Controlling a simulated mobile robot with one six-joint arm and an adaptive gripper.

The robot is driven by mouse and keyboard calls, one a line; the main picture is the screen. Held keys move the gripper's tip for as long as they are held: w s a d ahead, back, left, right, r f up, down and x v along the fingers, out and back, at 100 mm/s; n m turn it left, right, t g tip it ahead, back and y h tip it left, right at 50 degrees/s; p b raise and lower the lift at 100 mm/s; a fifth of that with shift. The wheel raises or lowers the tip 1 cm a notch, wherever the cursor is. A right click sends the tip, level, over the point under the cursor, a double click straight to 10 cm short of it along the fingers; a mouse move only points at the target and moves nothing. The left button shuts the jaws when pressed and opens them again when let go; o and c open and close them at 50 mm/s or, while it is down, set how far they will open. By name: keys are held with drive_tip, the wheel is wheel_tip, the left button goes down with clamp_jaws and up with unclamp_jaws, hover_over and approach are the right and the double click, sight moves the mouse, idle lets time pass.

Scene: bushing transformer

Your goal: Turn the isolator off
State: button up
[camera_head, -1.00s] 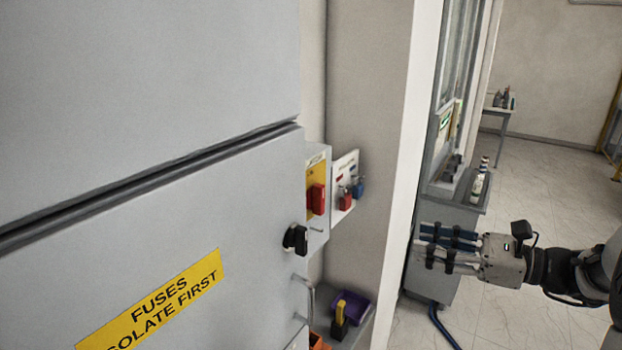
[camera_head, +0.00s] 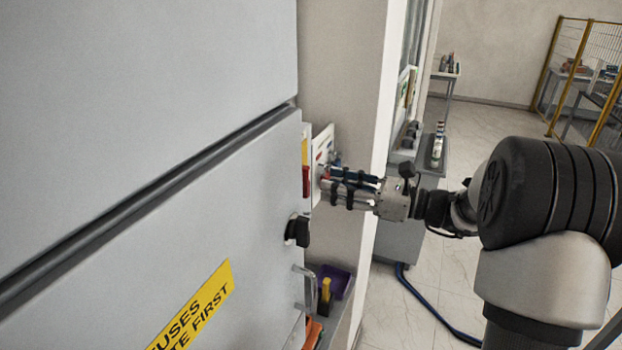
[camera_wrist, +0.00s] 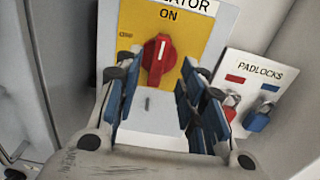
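The isolator is a yellow plate (camera_wrist: 205,40) with a red rotary handle (camera_wrist: 158,58) in the upper middle of the wrist view. The handle stands roughly upright, below the word ON. In the head view the red handle (camera_head: 306,182) shows edge-on at the cabinet's far side. My gripper (camera_head: 326,185) is close in front of the isolator in the head view. In the wrist view my gripper (camera_wrist: 156,88) is open, its blue-padded fingers spread left and right below the handle. Nothing is between the fingers, and no contact with the handle shows.
A padlock board (camera_wrist: 262,75) with a red padlock (camera_wrist: 231,105) and a blue padlock (camera_wrist: 258,118) stands right of the isolator, close to my right finger. A black knob (camera_head: 298,230) and a metal door handle (camera_head: 305,283) stick out from the grey cabinet (camera_head: 150,230). A purple bin (camera_head: 337,280) sits below.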

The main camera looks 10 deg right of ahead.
sight(309, 179)
drive_tip(key=x, duration=0.6)
drive_tip(key=shift+w+a, duration=0.15)
clamp_jaws()
